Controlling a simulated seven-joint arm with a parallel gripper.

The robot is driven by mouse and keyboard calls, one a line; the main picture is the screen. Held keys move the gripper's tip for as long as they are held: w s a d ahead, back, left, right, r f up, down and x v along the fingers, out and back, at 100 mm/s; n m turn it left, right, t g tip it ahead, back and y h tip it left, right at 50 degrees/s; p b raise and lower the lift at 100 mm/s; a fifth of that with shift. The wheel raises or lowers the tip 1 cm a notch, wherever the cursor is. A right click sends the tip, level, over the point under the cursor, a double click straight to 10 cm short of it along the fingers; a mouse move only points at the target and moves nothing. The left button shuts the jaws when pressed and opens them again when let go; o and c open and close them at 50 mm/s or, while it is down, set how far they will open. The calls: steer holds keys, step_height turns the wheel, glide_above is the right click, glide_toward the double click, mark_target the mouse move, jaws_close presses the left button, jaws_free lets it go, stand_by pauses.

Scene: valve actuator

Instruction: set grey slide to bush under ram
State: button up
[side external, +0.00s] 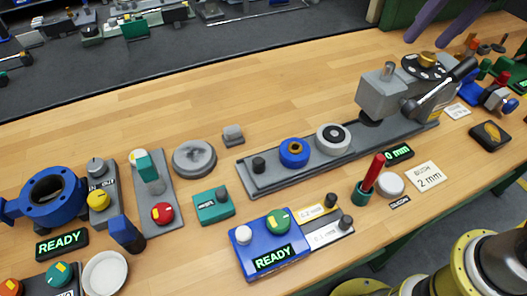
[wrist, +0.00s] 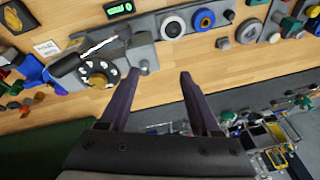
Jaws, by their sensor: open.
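The long grey slide (side external: 272,164) lies in its track at the foot of the press, with a black knob (side external: 258,165) at its left end. A blue holder with a brass-coloured bush (side external: 294,152) and a white holder with a dark ring (side external: 333,138) sit along it. Both are left of the grey ram block (side external: 385,95), not under it. My gripper (side external: 436,34) is open and empty, above and behind the press. In the wrist view its two purple fingers (wrist: 163,74) are apart, with the press dial (wrist: 98,74) to their left.
A press handle (side external: 435,95) slants up at the right. A green 0 mm display (side external: 398,154), a red-handled tool (side external: 374,172) and a "BUSH 2 mm" card (side external: 426,176) lie in front. A blue READY box (side external: 270,245) stands at front centre.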

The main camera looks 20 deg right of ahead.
steer(key=w+a+f+g, duration=0.1)
steer(key=w+a, duration=0.4)
steer(key=a, duration=0.1)
steer(key=n+g+h, duration=0.1)
steer(key=n+g, duration=0.2)
glide_above(259, 161)
step_height(259, 161, down, 14)
steer(key=r, duration=0.1)
step_height(259, 161, down, 14)
jaws_close()
steer(key=shift+r, duration=0.1)
